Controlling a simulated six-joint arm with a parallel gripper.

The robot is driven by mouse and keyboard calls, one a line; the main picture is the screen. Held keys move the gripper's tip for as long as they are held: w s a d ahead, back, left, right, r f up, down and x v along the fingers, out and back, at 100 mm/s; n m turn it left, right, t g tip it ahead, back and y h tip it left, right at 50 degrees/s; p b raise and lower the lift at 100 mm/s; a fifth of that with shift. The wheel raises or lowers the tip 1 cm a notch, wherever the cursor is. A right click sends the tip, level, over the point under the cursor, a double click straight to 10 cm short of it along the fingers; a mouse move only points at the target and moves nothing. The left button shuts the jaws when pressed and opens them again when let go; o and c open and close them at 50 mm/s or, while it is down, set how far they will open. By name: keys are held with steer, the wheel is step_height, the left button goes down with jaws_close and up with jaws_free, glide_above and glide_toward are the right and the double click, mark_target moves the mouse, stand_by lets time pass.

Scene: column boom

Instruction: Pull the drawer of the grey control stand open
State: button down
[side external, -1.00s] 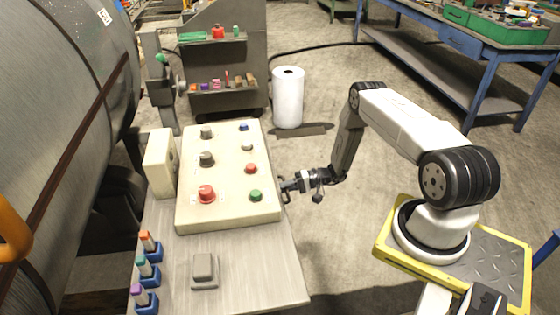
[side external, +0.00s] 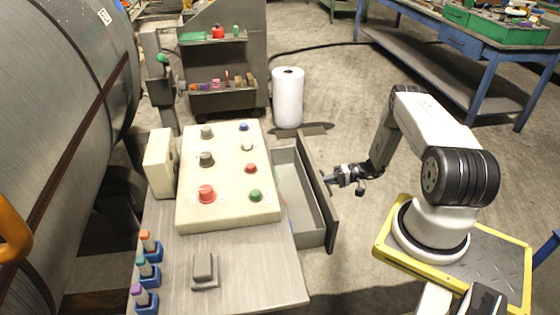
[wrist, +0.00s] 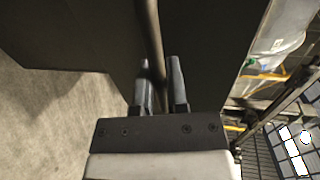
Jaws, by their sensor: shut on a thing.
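The grey control stand (side external: 245,262) carries a cream panel with knobs and buttons. Its drawer (side external: 302,205) stands out from the right side of the stand, and its empty-looking grey inside shows. The drawer's dark front (side external: 318,190) faces my arm. My gripper (side external: 328,180) is at the outer face of that front. In the wrist view my gripper (wrist: 160,85) has its two fingers on either side of a dark bar, the drawer handle (wrist: 150,35), and is shut on it. The handle is hidden by the gripper in the side view.
A white roll (side external: 288,98) stands on the floor behind the drawer. A blue workbench (side external: 440,60) is at the back right. A grey box (side external: 204,268) and several coloured-top items in blue holders (side external: 150,270) sit on the stand's top. Floor between drawer and arm base is clear.

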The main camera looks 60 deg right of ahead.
mark_target(309, 180)
steer(key=shift+s+d, duration=0.1)
steer(key=shift+d, duration=0.1)
steer(key=c, duration=0.7)
jaws_free()
steer(key=shift+a, duration=0.15)
steer(key=r+x, duration=0.1)
steer(key=x, duration=0.3)
steer(key=r+x, duration=0.1)
steer(key=x, duration=0.4)
steer(key=r+x, duration=0.1)
steer(key=x, duration=0.4)
steer(key=shift+w+a, duration=0.2)
steer(key=shift+v, duration=0.95)
steer(key=v, duration=0.6)
steer(key=shift+s+d, duration=0.15)
steer(key=shift+d, duration=0.05)
step_height(309, 180, up, 28)
steer(key=shift+a, duration=0.15)
